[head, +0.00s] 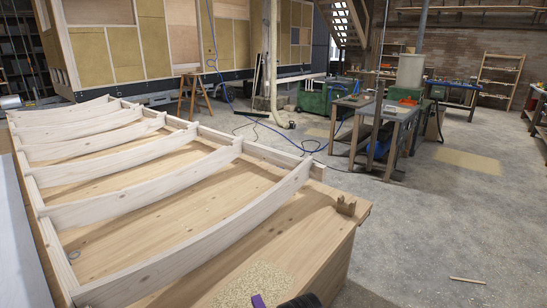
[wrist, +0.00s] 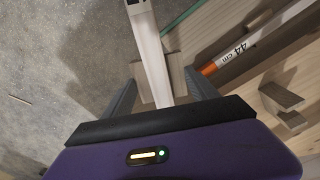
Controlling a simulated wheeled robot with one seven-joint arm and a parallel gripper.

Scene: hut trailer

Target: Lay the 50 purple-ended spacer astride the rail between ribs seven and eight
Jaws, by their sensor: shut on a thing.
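In the wrist view my gripper (wrist: 158,82) is shut on a pale wooden spacer (wrist: 150,45). The spacer runs away to the top edge, with a dark mark near that end, and brown wood shows on both sides of it between the fingers. I cannot read its number, and no purple end shows there. In the head view a small purple piece (head: 258,300) shows at the bottom edge; I cannot tell whether it is the spacer's end or my gripper. The ribs (head: 170,207) cross a pale frame on the bench; no rib numbers are readable.
An orange-ended stick marked 44 cm (wrist: 232,52) lies on wood right of the held spacer. Sawdust (head: 250,285) covers the near bench. Concrete floor (head: 440,215) is open to the right, with tool tables beyond.

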